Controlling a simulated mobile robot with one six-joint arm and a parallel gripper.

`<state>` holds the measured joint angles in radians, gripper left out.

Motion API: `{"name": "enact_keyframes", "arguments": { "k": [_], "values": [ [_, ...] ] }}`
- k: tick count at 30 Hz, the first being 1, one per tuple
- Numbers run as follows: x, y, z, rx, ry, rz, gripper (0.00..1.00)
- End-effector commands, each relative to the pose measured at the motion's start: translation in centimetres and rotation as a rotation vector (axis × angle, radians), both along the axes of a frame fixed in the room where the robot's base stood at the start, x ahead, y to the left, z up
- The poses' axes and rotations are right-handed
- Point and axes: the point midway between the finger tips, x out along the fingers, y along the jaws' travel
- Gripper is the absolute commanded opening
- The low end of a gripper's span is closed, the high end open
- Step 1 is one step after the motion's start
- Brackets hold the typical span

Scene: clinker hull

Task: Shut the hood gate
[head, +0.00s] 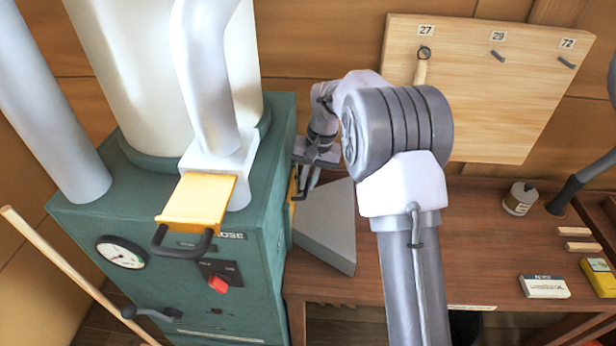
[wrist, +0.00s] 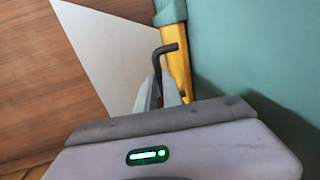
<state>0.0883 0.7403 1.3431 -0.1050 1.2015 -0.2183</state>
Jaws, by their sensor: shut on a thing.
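A yellow gate (head: 293,186) with a dark bent handle (head: 305,186) is on the right side of the green machine, beside the grey wedge-shaped hood (head: 325,232). In the wrist view the yellow gate (wrist: 178,72) runs along the green wall, and its dark handle (wrist: 166,50) hooks down between my fingers. My gripper (wrist: 165,92) is shut on this handle; its fingertips are partly hidden by the gripper body. In the head view, my arm and wrist partly cover the area. How far the gate stands out is hard to tell.
A second yellow gate (head: 200,202) with a dark handle sticks out of the white duct on the machine's top (head: 90,215), by a label ending in "OSE". A wooden bench (head: 440,270) holds a tin (head: 520,198) and small boxes. A peg board (head: 490,90) stands behind my arm.

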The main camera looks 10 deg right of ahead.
Motion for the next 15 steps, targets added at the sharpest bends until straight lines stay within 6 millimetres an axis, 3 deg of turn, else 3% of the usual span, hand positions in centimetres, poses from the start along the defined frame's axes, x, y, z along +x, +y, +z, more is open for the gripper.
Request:
{"name": "enact_keyframes", "arguments": {
  "k": [1, 6, 15],
  "values": [
    [-0.1, 0.0, -1.9, -0.001, 0.005, 0.000, 0.00],
    [-0.1, 0.0, -4.9, 0.000, 0.004, 0.000, 0.00],
    [-0.1, 0.0, -5.6, 0.000, 0.005, 0.001, 0.00]
  ]
}}
